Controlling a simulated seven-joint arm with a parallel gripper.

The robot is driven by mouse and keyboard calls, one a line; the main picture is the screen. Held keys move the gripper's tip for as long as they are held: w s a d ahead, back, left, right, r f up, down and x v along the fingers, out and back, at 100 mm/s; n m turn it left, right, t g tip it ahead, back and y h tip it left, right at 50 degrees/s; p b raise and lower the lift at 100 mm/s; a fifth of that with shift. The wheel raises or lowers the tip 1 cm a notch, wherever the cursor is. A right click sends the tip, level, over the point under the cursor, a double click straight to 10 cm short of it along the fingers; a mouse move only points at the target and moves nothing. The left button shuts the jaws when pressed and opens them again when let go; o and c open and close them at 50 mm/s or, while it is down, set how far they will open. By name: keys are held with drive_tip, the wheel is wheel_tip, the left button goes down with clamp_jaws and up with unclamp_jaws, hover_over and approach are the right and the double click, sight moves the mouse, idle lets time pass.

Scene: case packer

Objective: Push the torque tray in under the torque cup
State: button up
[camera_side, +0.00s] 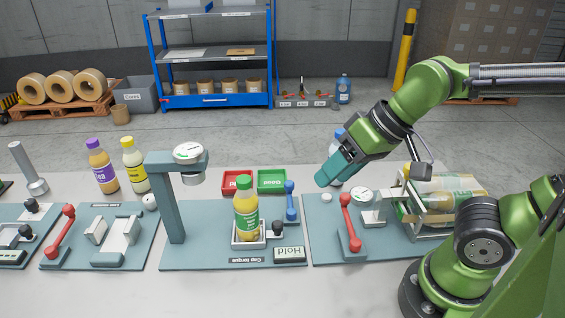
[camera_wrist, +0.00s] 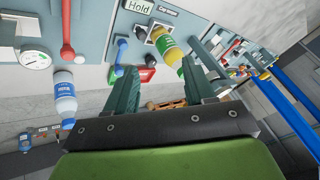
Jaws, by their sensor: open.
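The torque tray (camera_side: 262,241) is a small pale holder on the teal "Cap torque" plate, with a black knob (camera_side: 277,230) on its right side. A green-capped bottle with yellow-green contents (camera_side: 247,222) stands upright in it; the bottle also shows in the wrist view (camera_wrist: 168,48). The torque cup (camera_side: 193,179) hangs below a white dial on a grey-teal post. The tray and bottle are to the right of the cup, not under it. My gripper (camera_side: 323,179) is open and empty, raised to the right of the bottle. Its two fingers show in the wrist view (camera_wrist: 160,88).
A red tray (camera_side: 237,181), a green tray (camera_side: 272,181) and a blue lever (camera_side: 291,203) are behind the torque tray. A "Hold" plate (camera_side: 289,253) lies in front. A red lever (camera_side: 348,222) stands right. A blue-capped bottle (camera_wrist: 65,99) is partly behind my gripper in the side view.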

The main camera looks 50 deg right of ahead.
sight(279, 223)
drive_tip(key=w+f+h, duration=0.1)
drive_tip(key=w+f, duration=0.3)
drive_tip(key=f, duration=0.2)
drive_tip(key=w+a+f+n+g+h, duration=0.1)
drive_tip(key=w+f, duration=0.3)
drive_tip(key=f, duration=0.3)
drive_tip(key=w+f+h, duration=0.1)
drive_tip(key=w+f, duration=0.3)
drive_tip(key=f, duration=0.3)
drive_tip(key=shift+w+a+n, duration=0.15)
drive_tip(key=shift+w+n, duration=0.1)
drive_tip(key=shift+n, duration=0.15)
drive_tip(key=shift+c, duration=0.5)
drive_tip(key=shift+g, duration=0.3)
clamp_jaws()
